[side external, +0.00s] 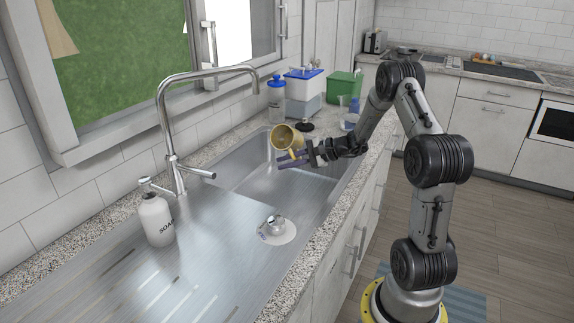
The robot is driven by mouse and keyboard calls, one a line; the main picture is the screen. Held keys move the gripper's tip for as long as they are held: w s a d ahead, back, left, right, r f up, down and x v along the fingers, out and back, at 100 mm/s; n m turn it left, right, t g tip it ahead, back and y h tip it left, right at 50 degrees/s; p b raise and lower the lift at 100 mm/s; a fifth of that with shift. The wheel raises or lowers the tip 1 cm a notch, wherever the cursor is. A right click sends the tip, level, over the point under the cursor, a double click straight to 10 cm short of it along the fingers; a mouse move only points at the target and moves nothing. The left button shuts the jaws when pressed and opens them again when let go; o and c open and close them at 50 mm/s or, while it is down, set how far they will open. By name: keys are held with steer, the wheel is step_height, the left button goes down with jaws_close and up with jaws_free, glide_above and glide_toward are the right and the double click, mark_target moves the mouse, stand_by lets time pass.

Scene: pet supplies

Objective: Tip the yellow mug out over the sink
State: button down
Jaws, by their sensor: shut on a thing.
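The yellow mug (285,138) is held above the far part of the sink basin (262,183). It is tilted on its side, with its open mouth facing towards the left and the camera. My gripper (293,157) is shut on the mug from the right, at its lower side. The mug's handle and the exact contact of the fingers are too small to tell. I see no liquid coming from the mug.
A tall faucet (168,120) arches on the left of the basin. A soap bottle (156,218) and a small metal item on a white disc (277,230) stand nearer. A blue-lidded container (304,90), a blue-capped bottle (276,100) and a green box (343,88) stand behind.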

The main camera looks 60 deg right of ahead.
mark_target(291, 144)
step_height(291, 144, up, 8)
steer(key=a+m+t+y, duration=0.1)
steer(key=m+t+y, duration=0.2)
steer(key=m+y, duration=0.2)
steer(key=shift+a+m, duration=0.4)
steer(key=shift+m, duration=1.4)
